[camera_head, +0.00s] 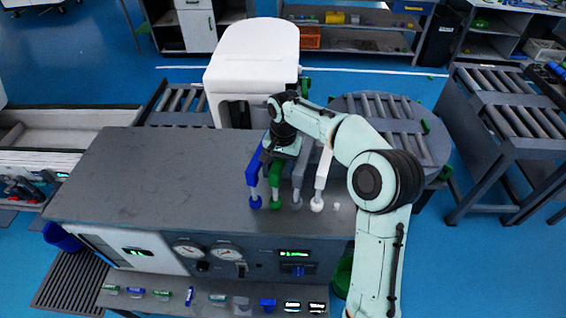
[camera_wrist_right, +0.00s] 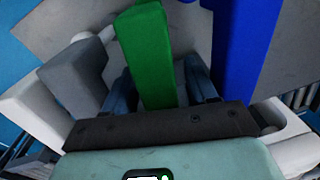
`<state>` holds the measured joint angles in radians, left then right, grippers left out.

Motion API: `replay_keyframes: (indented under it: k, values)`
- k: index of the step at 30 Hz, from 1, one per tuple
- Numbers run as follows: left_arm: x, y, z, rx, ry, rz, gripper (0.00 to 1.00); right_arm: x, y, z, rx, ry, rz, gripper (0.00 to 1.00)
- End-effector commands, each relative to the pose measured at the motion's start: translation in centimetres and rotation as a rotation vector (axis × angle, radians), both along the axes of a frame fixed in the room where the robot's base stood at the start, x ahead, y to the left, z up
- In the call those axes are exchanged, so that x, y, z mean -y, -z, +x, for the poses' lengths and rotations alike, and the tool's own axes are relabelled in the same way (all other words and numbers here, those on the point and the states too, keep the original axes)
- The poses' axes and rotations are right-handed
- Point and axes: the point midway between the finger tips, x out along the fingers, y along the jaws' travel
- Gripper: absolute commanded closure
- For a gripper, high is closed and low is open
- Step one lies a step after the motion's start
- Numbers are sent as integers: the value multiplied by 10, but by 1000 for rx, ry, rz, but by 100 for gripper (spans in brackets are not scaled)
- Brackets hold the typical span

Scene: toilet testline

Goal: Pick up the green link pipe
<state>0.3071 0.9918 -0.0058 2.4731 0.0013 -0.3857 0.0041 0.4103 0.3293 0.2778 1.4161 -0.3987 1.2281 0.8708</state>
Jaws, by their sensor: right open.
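The green link pipe (camera_head: 275,182) stands upright on the grey bench, between a blue pipe (camera_head: 253,180) on its left and a grey pipe (camera_head: 298,180) on its right. My right gripper (camera_head: 270,156) is at the upper part of the green pipe, reaching in from above. In the right wrist view the green pipe (camera_wrist_right: 149,55) lies between the two dark fingers of the open gripper (camera_wrist_right: 160,88). Whether a finger touches it I cannot tell. The gripper hides part of the pipe's top in the head view. My left gripper is not in view.
A white pipe (camera_head: 321,180) stands right of the grey one, close by. A white toilet (camera_head: 250,70) is behind the bench (camera_head: 140,175). The bench's left part is clear. Gauges and displays (camera_head: 230,253) line its front, above a shelf with several small items.

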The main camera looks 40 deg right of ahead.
Motion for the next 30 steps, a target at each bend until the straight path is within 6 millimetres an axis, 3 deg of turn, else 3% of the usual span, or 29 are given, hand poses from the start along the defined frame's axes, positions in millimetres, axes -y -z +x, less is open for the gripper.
replay_keyframes:
  k: [5,10,22,30]
  values:
    - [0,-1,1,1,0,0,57,0,-1,0,1,0,1,46]
    - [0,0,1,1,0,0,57,0,-1,0,0,0,0,100]
    - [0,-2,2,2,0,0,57,0,-6,1,3,0,0,100]
    - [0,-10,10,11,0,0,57,0,-42,2,6,0,-2,100]
